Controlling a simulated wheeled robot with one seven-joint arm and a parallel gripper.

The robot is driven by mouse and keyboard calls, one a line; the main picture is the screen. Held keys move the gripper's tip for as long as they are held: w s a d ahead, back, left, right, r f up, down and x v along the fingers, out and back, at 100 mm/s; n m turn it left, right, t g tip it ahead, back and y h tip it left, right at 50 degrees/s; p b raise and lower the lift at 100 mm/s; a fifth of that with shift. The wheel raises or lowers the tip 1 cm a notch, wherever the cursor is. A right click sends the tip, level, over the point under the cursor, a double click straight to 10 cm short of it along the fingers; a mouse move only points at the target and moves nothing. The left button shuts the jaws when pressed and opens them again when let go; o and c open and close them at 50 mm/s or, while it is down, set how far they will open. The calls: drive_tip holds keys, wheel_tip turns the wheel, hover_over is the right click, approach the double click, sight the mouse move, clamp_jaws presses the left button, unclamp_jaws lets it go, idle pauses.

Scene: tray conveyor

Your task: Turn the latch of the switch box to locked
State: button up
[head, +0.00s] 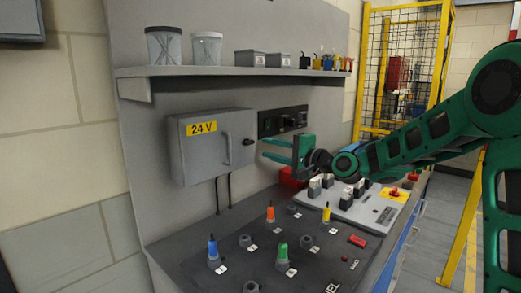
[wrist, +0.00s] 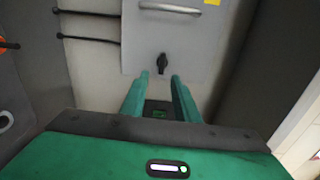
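The switch box (head: 213,150) is a grey wall cabinet with a yellow 24 V label and a bar handle, its door closed. Its latch (head: 248,142) is a small black knob at the right side of the door. In the wrist view the latch (wrist: 162,63) shows as a dark grip lying up-down in that picture. My gripper (head: 264,148) is to the right of the latch, its green fingers pointing at the box. In the wrist view the fingers (wrist: 160,76) are apart and empty, with the latch just beyond and between their tips. I see no contact.
A black panel (head: 283,121) is on the wall right behind my gripper. A shelf (head: 225,71) with jars and small bins runs above. Below, a sloped console (head: 225,260) carries coloured pegs and a red block (head: 357,241). A red box (head: 292,177) sits under my gripper.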

drive_tip(key=shift+v, duration=2.2)
drive_tip(key=s+d+f+n+g+h, duration=0.1)
drive_tip(key=s+d+f+g+h, duration=0.1)
drive_tip(key=s+d+f, duration=0.3)
drive_tip(key=s+d+f+n+g+h, duration=0.1)
drive_tip(key=s+d+f+g+h, duration=0.1)
drive_tip(key=s+d+f+h, duration=0.2)
drive_tip(key=s+d+f+n+g+h, duration=0.1)
drive_tip(key=s+d+f+h, duration=0.3)
drive_tip(key=d, duration=0.6)
drive_tip(key=shift+s+f+n+g, duration=0.25)
drive_tip(key=shift+s+f, duration=0.25)
drive_tip(key=shift+s, duration=0.35)
drive_tip(key=shift+s+f+n+g, duration=0.15)
drive_tip(key=shift+s+f+n, duration=0.1)
drive_tip(key=shift+s+f, duration=0.45)
drive_tip(key=s+d+f+g, duration=0.1)
drive_tip(key=s+d+g, duration=0.1)
drive_tip(key=s, duration=0.8)
drive_tip(key=s+d+f+g+h, duration=0.1)
drive_tip(key=s+d, duration=0.4)
drive_tip(key=s, duration=0.5)
drive_tip(key=s+d+f+m+g+h, duration=0.1)
drive_tip(key=s+d+f+g, duration=0.2)
drive_tip(key=s, duration=0.7)
drive_tip(key=shift+s+d+g, duration=0.35)
drive_tip(key=shift+d+g, duration=0.1)
drive_tip(key=shift+g, duration=0.15)
